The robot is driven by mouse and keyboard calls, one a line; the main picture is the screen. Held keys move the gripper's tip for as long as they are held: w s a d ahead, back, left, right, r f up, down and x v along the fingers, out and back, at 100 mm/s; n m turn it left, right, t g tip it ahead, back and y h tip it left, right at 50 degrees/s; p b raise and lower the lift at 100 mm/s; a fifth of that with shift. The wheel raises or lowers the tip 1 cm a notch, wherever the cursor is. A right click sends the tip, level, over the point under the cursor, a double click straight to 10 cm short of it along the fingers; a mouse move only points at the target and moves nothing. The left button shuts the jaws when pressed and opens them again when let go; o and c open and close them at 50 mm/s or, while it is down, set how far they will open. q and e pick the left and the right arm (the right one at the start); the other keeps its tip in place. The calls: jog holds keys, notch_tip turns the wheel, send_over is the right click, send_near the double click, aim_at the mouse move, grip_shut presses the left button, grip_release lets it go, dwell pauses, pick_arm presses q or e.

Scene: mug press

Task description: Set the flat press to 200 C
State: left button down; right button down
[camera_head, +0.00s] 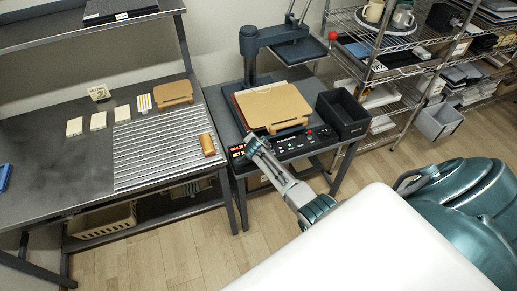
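The flat press has a dark upper plate (300,51) swung up and back on its post, with a red knob on its handle. A tan board (273,106) lies on its lower bed. Its black control panel (292,142) runs along the front, with small buttons and a red one. A lit red display (237,149) sits at the panel's left end; its digits are too small to read. My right gripper (250,141) looks shut and empty, its tips over the panel just right of the display. Contact cannot be told. My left gripper is not in view.
A black bin (343,114) stands right of the press. Left is a bench with a slatted rack (160,155), a copper-coloured cylinder (207,145), a tan pad (173,93) and several pale blocks. Wire shelves (400,60) with mugs stand at the right.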

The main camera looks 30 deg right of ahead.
jog(key=shift+a, duration=0.15)
dwell(0.3)
pick_arm(q)
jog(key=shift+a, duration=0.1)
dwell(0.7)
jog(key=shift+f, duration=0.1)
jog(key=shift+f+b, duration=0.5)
jog(key=shift+b, duration=0.1)
pick_arm(e)
jog(key=shift+f, duration=0.4)
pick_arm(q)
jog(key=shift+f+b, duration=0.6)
pick_arm(e)
jog(key=shift+f, duration=0.5)
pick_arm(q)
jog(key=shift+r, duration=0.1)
pick_arm(e)
jog(key=shift+r, duration=0.1)
pick_arm(q)
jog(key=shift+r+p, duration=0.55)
jog(key=shift+p, duration=0.1)
pick_arm(e)
jog(key=shift+r, duration=0.8)
